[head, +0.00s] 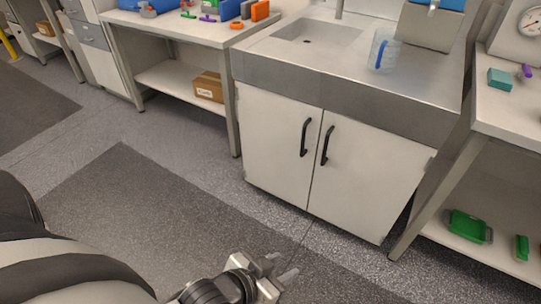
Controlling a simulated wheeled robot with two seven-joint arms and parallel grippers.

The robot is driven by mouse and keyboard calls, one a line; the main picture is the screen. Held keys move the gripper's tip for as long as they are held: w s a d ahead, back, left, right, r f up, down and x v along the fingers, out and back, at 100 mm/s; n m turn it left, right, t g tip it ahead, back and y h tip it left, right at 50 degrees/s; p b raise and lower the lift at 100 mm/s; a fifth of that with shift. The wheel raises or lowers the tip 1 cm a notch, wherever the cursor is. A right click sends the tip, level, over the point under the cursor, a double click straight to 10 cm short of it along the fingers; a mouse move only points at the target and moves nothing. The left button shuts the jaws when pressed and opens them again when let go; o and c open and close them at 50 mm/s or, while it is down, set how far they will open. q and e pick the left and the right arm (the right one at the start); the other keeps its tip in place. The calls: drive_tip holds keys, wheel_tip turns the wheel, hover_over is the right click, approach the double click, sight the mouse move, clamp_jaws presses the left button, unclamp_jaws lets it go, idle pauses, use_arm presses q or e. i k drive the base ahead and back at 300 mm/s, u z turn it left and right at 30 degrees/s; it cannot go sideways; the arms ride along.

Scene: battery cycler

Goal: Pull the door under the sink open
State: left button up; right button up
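The sink cabinet has two white doors below a grey counter. The left door (268,150) and the right door (368,175) both look shut, with a thin gap between them. Each has a black upright bar handle near the middle: the left handle (305,137) and the right handle (327,146). My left gripper (282,270) is low at the bottom of the head view, in front of the cabinet and apart from the doors and handles. Its two fingers look spread apart with nothing between them. My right gripper is not in view.
A sink basin (318,36) and a clear jug with a blue handle (381,52) are on top. A workbench (190,28) stands to the left, another bench (505,112) to the right. A dark mat (150,205) lies on the open floor in front.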

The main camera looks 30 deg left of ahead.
sight(280, 134)
drive_tip(key=u, duration=2.15)
drive_tip(key=i, duration=1.25)
drive_tip(key=z, duration=2.2)
drive_tip(key=i, duration=0.5)
drive_tip(key=u, duration=0.05)
